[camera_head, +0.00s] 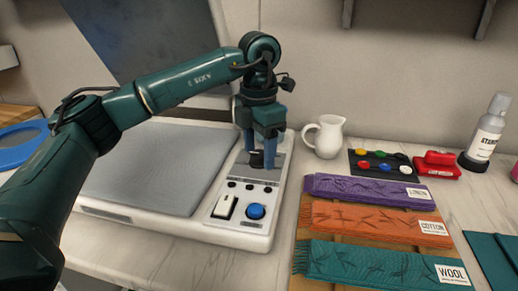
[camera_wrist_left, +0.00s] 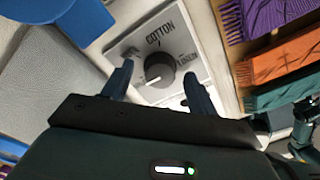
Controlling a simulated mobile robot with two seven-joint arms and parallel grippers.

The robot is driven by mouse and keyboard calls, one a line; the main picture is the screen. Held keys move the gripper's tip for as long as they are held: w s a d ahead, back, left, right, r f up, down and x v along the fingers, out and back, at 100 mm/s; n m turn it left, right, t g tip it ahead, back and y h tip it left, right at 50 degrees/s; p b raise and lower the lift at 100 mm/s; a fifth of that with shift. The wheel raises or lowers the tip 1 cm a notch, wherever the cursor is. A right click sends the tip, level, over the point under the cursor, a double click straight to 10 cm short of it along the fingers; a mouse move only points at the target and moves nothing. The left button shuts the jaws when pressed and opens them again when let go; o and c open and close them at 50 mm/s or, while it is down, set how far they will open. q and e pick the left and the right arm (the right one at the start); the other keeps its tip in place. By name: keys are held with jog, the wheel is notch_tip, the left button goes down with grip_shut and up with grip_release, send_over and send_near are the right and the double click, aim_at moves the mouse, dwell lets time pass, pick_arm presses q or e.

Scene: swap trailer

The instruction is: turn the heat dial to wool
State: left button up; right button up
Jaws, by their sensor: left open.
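The heat dial (camera_wrist_left: 160,73) is a round black knob with a white mark, set in a grey plate on the press's control panel (camera_head: 225,228). COTTON is printed above it in the wrist view and a partly covered word, seemingly LINEN, to its right. A word at its left is too unclear to read. The white mark sits at the knob's lower left. My left gripper (camera_head: 260,160) points down over the dial, open, with one finger on each side of the knob. Contact cannot be told. In the head view the fingers mostly hide the dial.
The panel also has a white switch (camera_head: 224,206) and a blue button (camera_head: 256,211) in front of the dial. Folded purple, orange and teal cloths (camera_head: 380,262), carded LINEN, COTTON and WOOL, lie at the right.

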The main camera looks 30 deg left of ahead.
pick_arm(q)
jog(key=shift+c, duration=0.2)
jog(key=c, duration=0.9)
jog(key=shift+c, duration=0.2)
